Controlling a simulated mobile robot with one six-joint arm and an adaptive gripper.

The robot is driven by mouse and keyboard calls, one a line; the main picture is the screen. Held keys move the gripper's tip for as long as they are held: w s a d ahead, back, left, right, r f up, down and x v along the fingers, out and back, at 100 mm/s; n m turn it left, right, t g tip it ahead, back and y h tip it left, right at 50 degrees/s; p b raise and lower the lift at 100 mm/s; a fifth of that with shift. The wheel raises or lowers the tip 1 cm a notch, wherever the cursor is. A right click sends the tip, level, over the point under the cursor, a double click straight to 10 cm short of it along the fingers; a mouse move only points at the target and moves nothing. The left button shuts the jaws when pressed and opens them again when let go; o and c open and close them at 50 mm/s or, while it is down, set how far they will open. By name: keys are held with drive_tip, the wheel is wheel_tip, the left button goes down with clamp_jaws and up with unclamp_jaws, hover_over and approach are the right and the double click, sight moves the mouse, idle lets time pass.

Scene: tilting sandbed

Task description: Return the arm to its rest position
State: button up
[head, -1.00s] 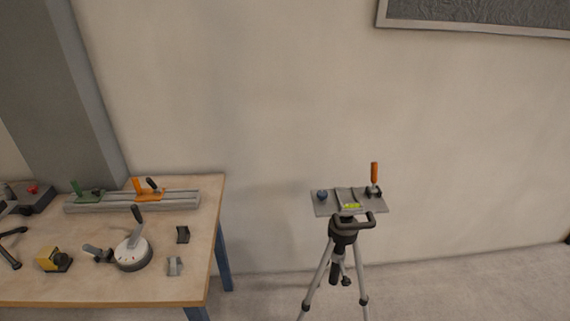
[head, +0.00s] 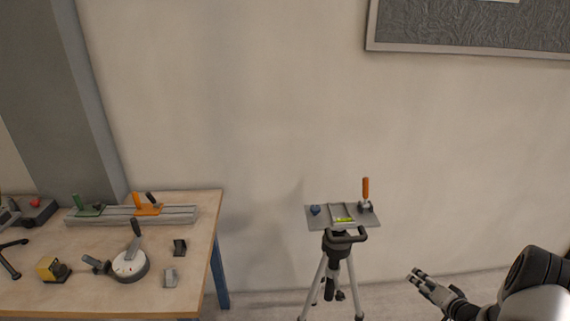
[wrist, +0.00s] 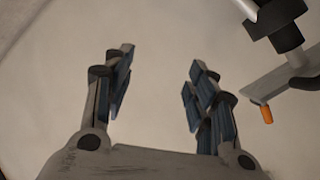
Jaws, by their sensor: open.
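My gripper (head: 418,277) is at the lower right of the head view, to the right of the tripod and apart from it. In the wrist view my gripper (wrist: 157,75) is open, with a wide gap between its fingers and nothing in it. Part of my arm (head: 535,285) shows at the lower right edge of the head view.
A tripod (head: 338,243) with a grey top plate (head: 318,222) and orange-handled clamp (head: 366,190) stands left of my gripper. It also shows at the right of the wrist view (wrist: 285,38). A wooden workbench (head: 207,215) with several tools stands at left. A plain wall lies behind.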

drive_tip(key=w+a+r+n+g+h, duration=0.1)
drive_tip(key=w+r+n+h, duration=0.2)
drive_tip(key=r, duration=1.2)
drive_tip(key=s+a+r+g+h, duration=0.1)
drive_tip(key=s+a+r, duration=0.25)
drive_tip(key=r, duration=0.35)
drive_tip(key=s+a+r+g+h, duration=0.1)
drive_tip(key=s+a+r+h, duration=0.1)
drive_tip(key=a+r, duration=0.4)
drive_tip(key=s+a+r+n+g+y, duration=0.1)
drive_tip(key=s+a+r, duration=0.35)
drive_tip(key=s, duration=0.25)
drive_tip(key=s+a+r+n+g, duration=0.1)
drive_tip(key=s+a+r, duration=0.2)
drive_tip(key=s+a, duration=0.35)
drive_tip(key=s+a+f+n+g+y, duration=0.1)
drive_tip(key=s+a, duration=0.4)
drive_tip(key=s, duration=0.3)
drive_tip(key=s+a+f+n+g+y, duration=0.1)
drive_tip(key=s+a+n+y, duration=0.1)
drive_tip(key=s+a, duration=0.3)
drive_tip(key=s, duration=0.4)
drive_tip(key=shift+a+n+g, duration=0.15)
drive_tip(key=shift+n+g, duration=0.15)
